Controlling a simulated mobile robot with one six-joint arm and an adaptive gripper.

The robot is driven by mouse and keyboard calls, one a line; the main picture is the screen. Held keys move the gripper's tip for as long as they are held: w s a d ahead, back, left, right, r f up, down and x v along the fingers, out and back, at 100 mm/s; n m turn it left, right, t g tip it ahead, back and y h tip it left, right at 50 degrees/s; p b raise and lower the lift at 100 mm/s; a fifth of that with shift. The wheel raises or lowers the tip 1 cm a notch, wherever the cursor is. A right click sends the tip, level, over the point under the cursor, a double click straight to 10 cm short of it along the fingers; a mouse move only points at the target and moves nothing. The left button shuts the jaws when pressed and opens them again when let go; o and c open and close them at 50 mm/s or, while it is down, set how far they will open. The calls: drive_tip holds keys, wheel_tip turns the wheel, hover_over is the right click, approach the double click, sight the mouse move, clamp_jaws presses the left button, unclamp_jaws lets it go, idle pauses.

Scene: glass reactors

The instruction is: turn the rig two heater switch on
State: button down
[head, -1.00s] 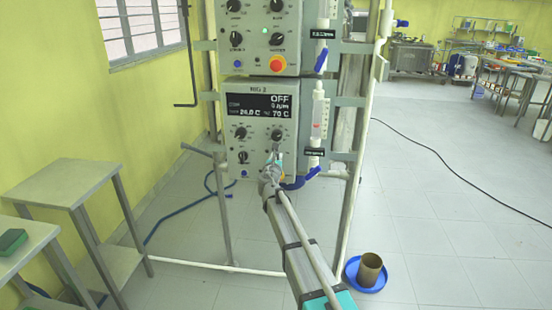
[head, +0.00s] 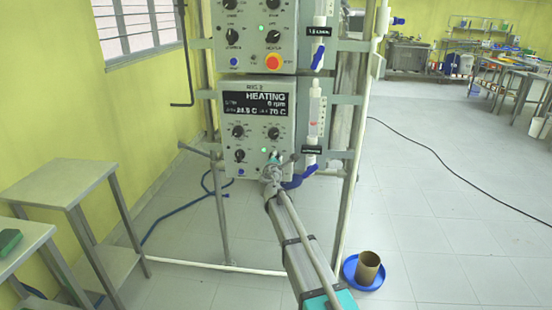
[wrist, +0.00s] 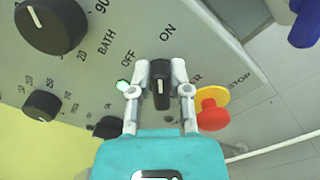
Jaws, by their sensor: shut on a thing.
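The rig two control box (head: 248,172) hangs on the frame, and its display (head: 257,105) reads HEATING, 0 rpm, about 24.5 C and 70 C. The heater switch is a black knob (wrist: 160,88) with a white pointer line, between the OFF and ON labels; the line points up, towards ON. My gripper (wrist: 161,92) is shut on this knob, one finger on each side. In the head view my gripper (head: 275,159) is at the lower right of the panel and hides the knob. A green lamp (wrist: 122,86) is lit beside the left finger.
A red stop button on a yellow collar (wrist: 212,108) is close to the right finger. The bath knob (wrist: 50,24) is at upper left. Another control box (head: 253,38) is above. A blue tray (head: 350,274) with a brown pot (head: 368,268) is on the floor.

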drive_tip(key=shift+w+f+m, duration=0.1)
drive_tip(key=shift+w+m, duration=0.2)
drive_tip(key=shift+m, duration=0.7)
drive_tip(key=c, duration=0.6)
unclamp_jaws()
drive_tip(key=shift+c, duration=0.2)
drive_tip(key=shift+o, duration=0.3)
drive_tip(key=shift+f, duration=0.1)
drive_tip(key=shift+s, duration=0.15)
drive_tip(key=s, duration=1.1)
drive_tip(key=shift+s+a, duration=0.15)
drive_tip(key=shift+s, duration=0.25)
